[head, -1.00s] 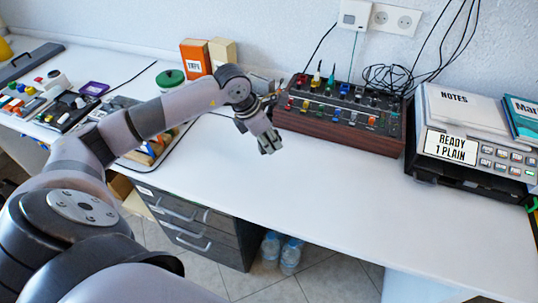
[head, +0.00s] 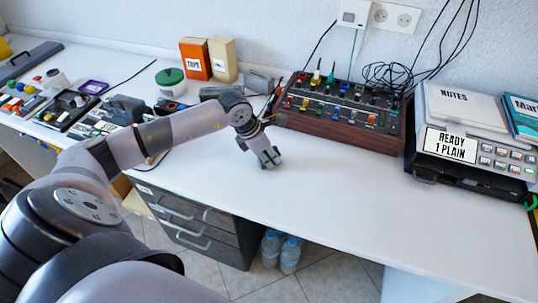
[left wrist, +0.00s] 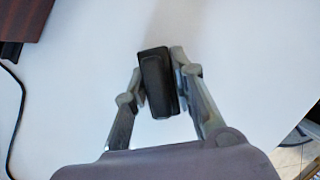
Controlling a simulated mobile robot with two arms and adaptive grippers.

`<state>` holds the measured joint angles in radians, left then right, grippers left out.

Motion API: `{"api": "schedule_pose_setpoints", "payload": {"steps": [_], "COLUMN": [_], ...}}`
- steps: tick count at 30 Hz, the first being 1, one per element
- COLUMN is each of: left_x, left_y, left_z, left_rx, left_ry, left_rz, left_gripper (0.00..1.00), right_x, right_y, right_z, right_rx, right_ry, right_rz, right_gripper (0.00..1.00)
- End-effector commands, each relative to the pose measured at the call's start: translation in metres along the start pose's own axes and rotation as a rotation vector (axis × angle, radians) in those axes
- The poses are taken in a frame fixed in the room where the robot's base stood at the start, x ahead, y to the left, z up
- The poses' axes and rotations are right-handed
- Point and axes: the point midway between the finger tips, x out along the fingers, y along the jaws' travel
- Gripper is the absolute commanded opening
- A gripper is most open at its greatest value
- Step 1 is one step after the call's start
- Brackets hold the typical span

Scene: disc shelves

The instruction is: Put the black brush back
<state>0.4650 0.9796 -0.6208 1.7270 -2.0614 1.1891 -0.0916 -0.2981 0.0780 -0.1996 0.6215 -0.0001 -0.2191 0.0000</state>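The black brush (left wrist: 157,80) is a small dark block seen between the two fingertips of my left gripper (head: 270,158) in the left wrist view. Both fingers (left wrist: 159,84) appear to press on its long sides, and it sits slightly tilted in the picture. In the head view the gripper points down, low over the white desk, in front of the wood-sided panel (head: 340,125). There the brush is mostly hidden by the fingers, and I cannot tell whether it touches the desk. My right gripper is not in view.
The panel carries several coloured knobs and upright tools. Right of it stands a machine labelled "READY 1 PLAIN" (head: 452,147). Trays of small parts (head: 70,108), a green-lidded tub (head: 170,80) and an orange box (head: 195,60) stand left. The desk's front middle (head: 370,200) is clear.

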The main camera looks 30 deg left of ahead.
Motion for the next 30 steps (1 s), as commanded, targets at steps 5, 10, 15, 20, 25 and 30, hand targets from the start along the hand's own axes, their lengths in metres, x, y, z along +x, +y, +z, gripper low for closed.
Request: {"api": "schedule_pose_setpoints", "payload": {"steps": [5,10,15,20,25,30], "left_x": [0.0,0.0,-0.001,-0.008,-0.038,-0.076], "left_y": [0.0,0.0,0.0,0.001,0.002,0.001], "left_z": [0.0,0.0,0.0,0.002,0.001,0.001], "left_rx": [0.0,0.0,0.0,0.0,0.002,0.003], "left_ry": [0.001,0.001,0.001,0.0,-0.001,0.0], "left_rz": [0.0,0.0,0.0,0.001,0.006,0.005], "left_gripper": [0.37,0.43,0.43,0.43,0.43,0.43], "right_x": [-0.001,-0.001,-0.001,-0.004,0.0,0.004], "right_y": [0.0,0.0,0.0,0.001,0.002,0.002], "right_z": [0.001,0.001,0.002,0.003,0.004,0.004], "right_rx": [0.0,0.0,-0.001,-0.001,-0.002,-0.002], "right_ry": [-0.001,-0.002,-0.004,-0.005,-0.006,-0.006], "right_rz": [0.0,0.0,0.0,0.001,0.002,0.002], "right_gripper": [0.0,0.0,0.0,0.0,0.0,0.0]}}
